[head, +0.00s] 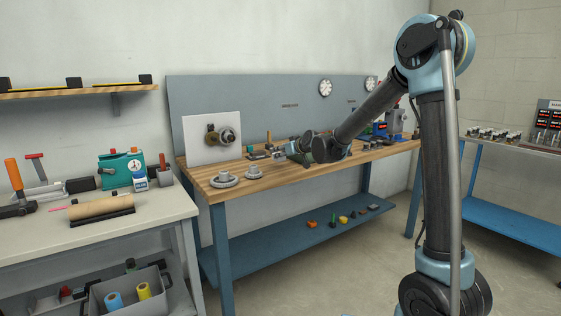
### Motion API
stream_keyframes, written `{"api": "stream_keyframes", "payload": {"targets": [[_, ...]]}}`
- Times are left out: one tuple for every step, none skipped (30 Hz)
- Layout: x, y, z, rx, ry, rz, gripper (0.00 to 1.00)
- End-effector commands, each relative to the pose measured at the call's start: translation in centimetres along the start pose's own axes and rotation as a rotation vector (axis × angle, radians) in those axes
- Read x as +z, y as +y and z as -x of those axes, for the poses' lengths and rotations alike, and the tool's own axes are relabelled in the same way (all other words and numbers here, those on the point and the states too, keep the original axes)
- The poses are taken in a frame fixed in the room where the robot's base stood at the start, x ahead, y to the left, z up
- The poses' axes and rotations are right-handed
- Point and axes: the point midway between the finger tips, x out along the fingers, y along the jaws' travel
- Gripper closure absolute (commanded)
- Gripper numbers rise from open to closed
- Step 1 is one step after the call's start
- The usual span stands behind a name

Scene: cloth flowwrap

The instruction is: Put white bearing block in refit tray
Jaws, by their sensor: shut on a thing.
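My gripper (289,151) is small and far off in the head view, low over the left half of the wooden workbench (235,188). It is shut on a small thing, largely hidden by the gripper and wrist. A small pale grey-white block (277,169), which looks like the white bearing block, shows just below and left of the gripper. At this size I cannot see the finger contact clearly. A low dark tray-like piece (258,155) with small parts lies left of the gripper; I cannot tell whether it is the refit tray.
Two pale round parts on discs, one at the front left (224,179) and one nearer the gripper (254,172), stand on the bench. A white panel with a round fitting (222,135) stands behind. Tools and boxes crowd the bench's right half. The front edge is mostly clear.

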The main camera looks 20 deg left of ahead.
Motion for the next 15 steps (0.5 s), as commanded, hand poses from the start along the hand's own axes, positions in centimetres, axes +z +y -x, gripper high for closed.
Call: {"api": "stream_keyframes", "payload": {"targets": [[0.6, 0.0, -0.3, 0.0, 0.0, 0.0, 1.0], [1.1, 0.0, -0.5, 0.0, 0.0, 0.0, 1.0], [1.6, 0.0, -0.7, 0.0, 0.0, 0.0, 1.0], [1.9, 0.0, -0.8, 0.0, 0.0, 0.0, 1.0], [2.3, 0.0, -1.0, 0.0, 0.0, 0.0, 1.0], [2.6, 0.0, -1.1, 0.0, 0.0, 0.0, 1.0], [2.7, 0.0, -1.1, 0.0, 0.0, 0.0, 1.0], [2.8, -0.1, -1.1, 0.0, 0.0, 0.0, 1.0], [2.8, -0.1, -1.1, 0.0, 0.0, 0.0, 1.0], [2.8, -0.1, -1.1, 0.0, 0.0, 0.0, 1.0], [2.8, -0.1, -1.1, 0.0, 0.0, 0.0, 1.0], [2.8, -0.1, -1.1, 0.0, 0.0, 0.0, 1.0], [2.8, -0.1, -1.1, 0.0, 0.0, 0.0, 1.0], [2.8, -0.1, -1.1, 0.0, 0.0, 0.0, 1.0], [2.8, -0.1, -1.1, 0.0, 0.0, 0.0, 1.0]]}}
